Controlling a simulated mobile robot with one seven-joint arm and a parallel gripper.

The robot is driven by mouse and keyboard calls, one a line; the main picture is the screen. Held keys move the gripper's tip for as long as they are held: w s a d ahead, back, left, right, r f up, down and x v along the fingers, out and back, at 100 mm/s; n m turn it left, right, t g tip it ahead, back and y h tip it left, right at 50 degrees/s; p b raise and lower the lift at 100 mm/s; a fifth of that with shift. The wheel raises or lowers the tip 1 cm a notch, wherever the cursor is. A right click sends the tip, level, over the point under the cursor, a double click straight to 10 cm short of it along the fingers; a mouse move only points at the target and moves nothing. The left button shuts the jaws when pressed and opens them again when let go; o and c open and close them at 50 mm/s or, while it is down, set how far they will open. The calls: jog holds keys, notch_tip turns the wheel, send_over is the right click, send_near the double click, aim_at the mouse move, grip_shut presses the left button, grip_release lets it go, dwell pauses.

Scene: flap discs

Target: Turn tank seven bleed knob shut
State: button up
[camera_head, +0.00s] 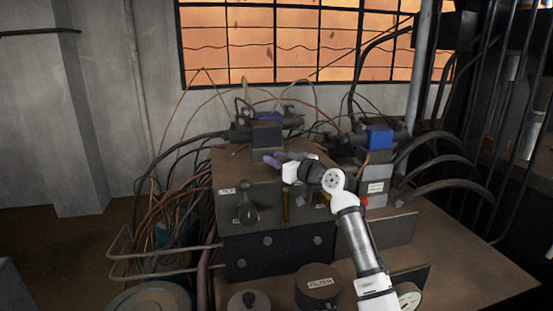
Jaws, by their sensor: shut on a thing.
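My gripper (271,159) reaches left over the top of the dark metal box (262,245), near its back. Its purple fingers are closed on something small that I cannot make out. I cannot tell whether this is the bleed knob. No label reading tank seven is legible. A small pale label (227,190) sits at the box's upper left front, too small to read. A bulb-shaped grey part (247,211) hangs on the front below it. My wrist and forearm cover part of the box's right side.
A dark block (267,136) with cables stands close behind my gripper. A blue-faced unit (380,138) stands to the right. Loose cables (172,205) crowd the left. A round lid (319,282) and a small knobbed cap (249,301) stand in front. The brown tabletop (465,255) is clear at right.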

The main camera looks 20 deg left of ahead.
jog(key=m+t+h+p, duration=0.2)
jog(key=m+t+h, duration=0.1)
jog(key=t, duration=0.1)
jog(key=shift+w+r, duration=0.1)
jog(key=m+t+h, duration=0.1)
jog(key=m+t+h+p, duration=0.1)
jog(key=m+t+h, duration=0.1)
jog(key=shift+w+d+h, duration=0.15)
jog(key=shift+h, duration=0.15)
jog(key=m+t+h, duration=0.1)
jog(key=m+h, duration=0.1)
jog(key=h, duration=0.1)
jog(key=m+t+h, duration=0.1)
jog(key=m+h, duration=0.1)
jog(key=shift+w+d+f+t+b, duration=0.1)
jog(key=shift+d+f+t+b, duration=0.2)
jog(key=shift+b, duration=0.1)
jog(key=shift+w+d+r+m+t+h+b, duration=0.15)
jog(key=shift+m+h+b, duration=0.35)
jog(key=shift+h, duration=0.5)
jog(key=shift+s+d+f+m+t+h+b, duration=0.15)
jog(key=shift+m+h+b, duration=0.1)
jog(key=shift+m+h, duration=0.6)
jog(key=shift+w+r+h, duration=0.1)
jog(key=shift+r+h, duration=0.05)
jog(key=shift+h, duration=0.1)
jog(key=o, duration=1)
